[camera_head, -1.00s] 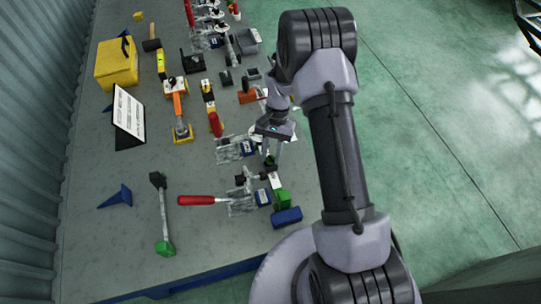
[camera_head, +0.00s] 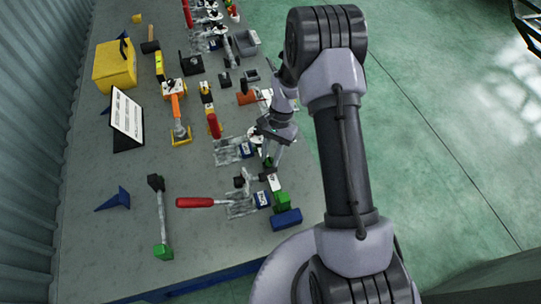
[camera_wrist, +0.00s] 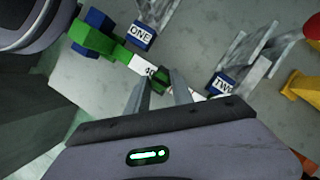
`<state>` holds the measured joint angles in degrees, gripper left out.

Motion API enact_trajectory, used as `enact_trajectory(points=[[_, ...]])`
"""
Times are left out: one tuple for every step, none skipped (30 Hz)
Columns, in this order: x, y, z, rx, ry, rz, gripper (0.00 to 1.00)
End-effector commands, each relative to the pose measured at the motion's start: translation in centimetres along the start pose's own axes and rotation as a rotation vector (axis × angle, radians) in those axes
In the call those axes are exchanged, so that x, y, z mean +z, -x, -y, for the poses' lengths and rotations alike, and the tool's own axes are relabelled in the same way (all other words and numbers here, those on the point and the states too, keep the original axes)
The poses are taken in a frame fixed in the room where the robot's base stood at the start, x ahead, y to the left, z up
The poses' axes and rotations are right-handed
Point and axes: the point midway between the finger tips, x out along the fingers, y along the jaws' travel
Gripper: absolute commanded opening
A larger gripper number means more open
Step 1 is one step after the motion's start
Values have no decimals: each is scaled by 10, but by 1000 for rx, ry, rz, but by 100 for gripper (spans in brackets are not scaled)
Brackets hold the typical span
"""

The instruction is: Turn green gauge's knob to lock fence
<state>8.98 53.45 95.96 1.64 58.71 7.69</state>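The green gauge lies near the table's front right. In the head view its green block (camera_head: 281,201) and white scale (camera_head: 273,182) show. The wrist view shows the green block (camera_wrist: 92,40), the white scale (camera_wrist: 145,66) and a small green knob (camera_wrist: 161,77) at the scale's far end. My gripper (camera_head: 269,158) points down over that end. In the wrist view my gripper (camera_wrist: 161,84) has its two fingers apart, one on each side of the knob, with small gaps seeming to show. Whether either finger touches the knob is unclear.
Fixtures labelled ONE (camera_wrist: 141,35) and TWO (camera_wrist: 222,83) stand beside the gauge. A blue block (camera_head: 286,219) adjoins the green block. A red-handled tool (camera_head: 196,202) and a green-ended hammer (camera_head: 160,215) lie left. Several tools crowd the table farther back.

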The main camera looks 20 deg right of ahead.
Motion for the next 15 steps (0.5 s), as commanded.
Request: enact_trajectory(points=[[0,0,0,0,0,0,36],[0,0,0,0,0,0,42],[0,0,0,0,0,0,50],[0,0,0,0,0,0,50],[0,0,0,0,0,0,50],[0,0,0,0,0,0,50],[0,0,0,0,0,0,50],[0,0,0,0,0,0,50],[0,0,0,0,0,0,50],[0,0,0,0,0,0,50],[0,0,0,0,1,0,50],[0,1,0,0,1,0,50],[0,2,0,0,1,-1,50],[0,5,0,-1,1,-1,50],[0,10,0,-2,0,-1,50]])
